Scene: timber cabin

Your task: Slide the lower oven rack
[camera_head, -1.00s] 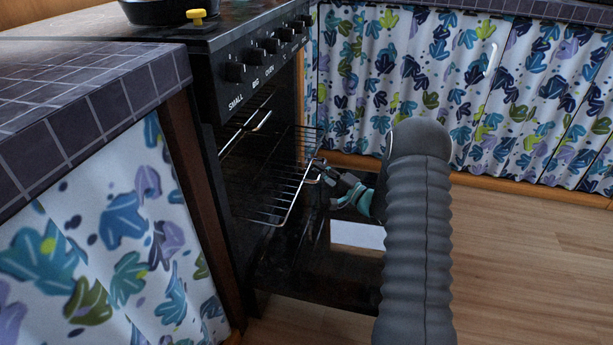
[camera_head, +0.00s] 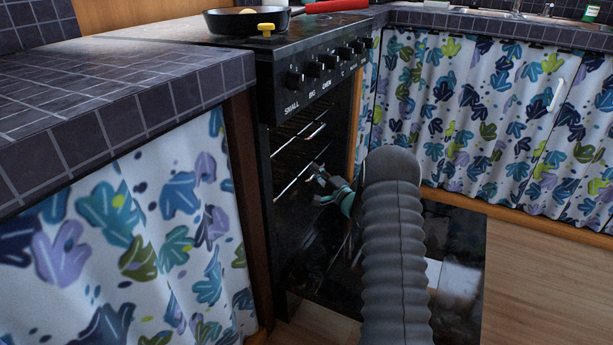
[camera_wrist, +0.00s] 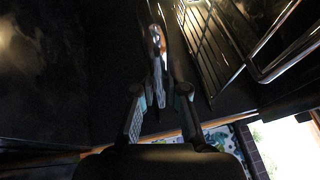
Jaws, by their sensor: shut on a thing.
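The oven (camera_head: 310,95) stands open, its inside dark. The lower rack (camera_head: 289,186) shows as a thin bright front bar, mostly inside the oven, its rear lost in darkness. My gripper (camera_head: 318,171) is at the right end of this bar, at the oven opening, and is shut on the rack. The upper rack (camera_head: 313,132) is inside the oven above the gripper.
The lowered oven door (camera_head: 450,240) lies dark beneath my arm. A tiled counter (camera_head: 130,90) with a leaf-patterned curtain (camera_head: 130,220) is at the left. Another curtain (camera_head: 470,110) lines the back. A pan (camera_head: 246,21) sits on the stove. Wooden floor (camera_head: 540,280) is clear at the right.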

